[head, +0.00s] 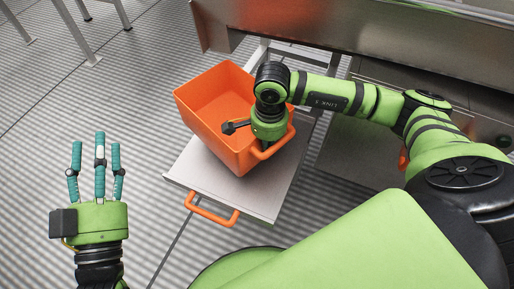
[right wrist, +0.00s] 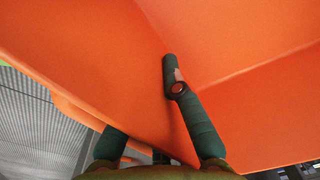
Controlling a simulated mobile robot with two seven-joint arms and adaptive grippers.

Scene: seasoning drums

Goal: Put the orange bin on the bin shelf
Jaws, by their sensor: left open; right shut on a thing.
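The orange bin (head: 205,100) is upright and looks empty, at the centre of the head view. It is over the pulled-out metal bin shelf (head: 262,198), which has an orange front handle (head: 211,210); I cannot tell whether it rests fully on it. My right gripper (head: 268,130) is shut on the bin's right wall, by its orange handle (head: 276,146). In the right wrist view, its dark fingers (right wrist: 160,105) are on either side of the orange wall (right wrist: 70,40). My left gripper (head: 96,160) is open and empty, over the floor at the left.
A metal counter edge (head: 370,42) runs above and behind the shelf. Metal frame rails (head: 262,52) show behind the bin. Grey metal legs (head: 78,30) stand at the top left. The ridged floor (head: 110,100) at the left is clear.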

